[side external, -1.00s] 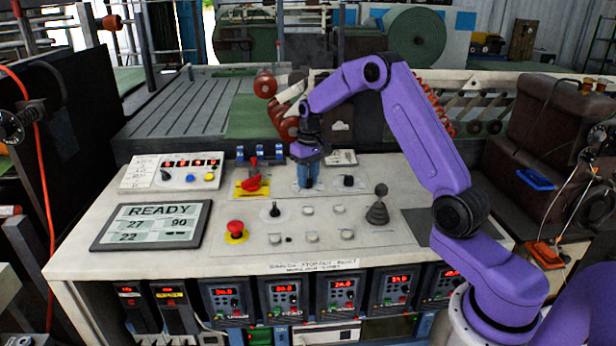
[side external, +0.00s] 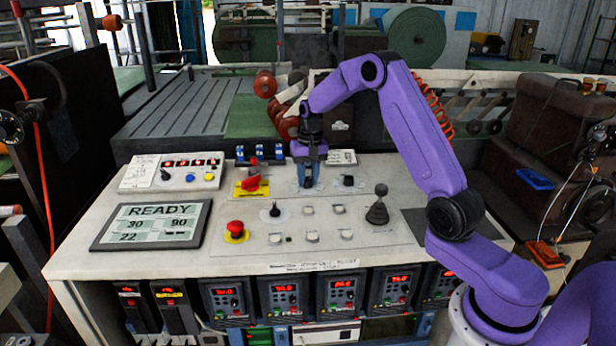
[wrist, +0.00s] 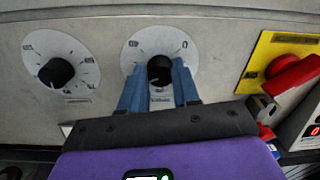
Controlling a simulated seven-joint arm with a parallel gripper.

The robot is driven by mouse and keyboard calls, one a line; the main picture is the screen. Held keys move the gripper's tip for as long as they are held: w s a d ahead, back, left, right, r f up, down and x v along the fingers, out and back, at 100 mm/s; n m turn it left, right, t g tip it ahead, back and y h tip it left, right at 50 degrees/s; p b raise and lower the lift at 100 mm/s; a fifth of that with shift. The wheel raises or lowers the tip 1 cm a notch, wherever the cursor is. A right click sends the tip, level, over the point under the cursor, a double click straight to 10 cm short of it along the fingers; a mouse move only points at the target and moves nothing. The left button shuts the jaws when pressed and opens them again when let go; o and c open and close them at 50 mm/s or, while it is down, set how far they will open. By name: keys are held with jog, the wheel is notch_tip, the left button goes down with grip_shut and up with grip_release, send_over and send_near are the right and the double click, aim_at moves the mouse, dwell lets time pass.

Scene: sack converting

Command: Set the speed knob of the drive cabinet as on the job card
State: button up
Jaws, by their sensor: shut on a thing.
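My gripper (side external: 309,182) points down at the back of the light panel top. In the wrist view its blue fingers (wrist: 159,88) are shut on a black knob (wrist: 160,71) with a round white dial plate. A second black knob (wrist: 56,73) with its own dial stands beside it; it also shows in the side view (side external: 348,181). The display (side external: 152,225) reads READY, with 30, 90 and 22 below. A white card (side external: 341,157) lies behind the gripper; its writing is too small to read.
A red rotary switch on a yellow plate (side external: 251,186) is close to the left of my gripper. A red emergency button (side external: 236,230), a small black selector (side external: 274,210), several pale buttons and a joystick (side external: 378,207) stand nearer the front.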

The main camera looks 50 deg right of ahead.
aim_at(310, 179)
jog(key=shift+w+r, duration=0.1)
jog(key=o, duration=1)
jog(key=shift+o, duration=0.2)
notch_tip(310, 179, up, 17)
jog(key=shift+s+d+r, duration=0.2)
jog(key=shift+s+d, duration=0.05)
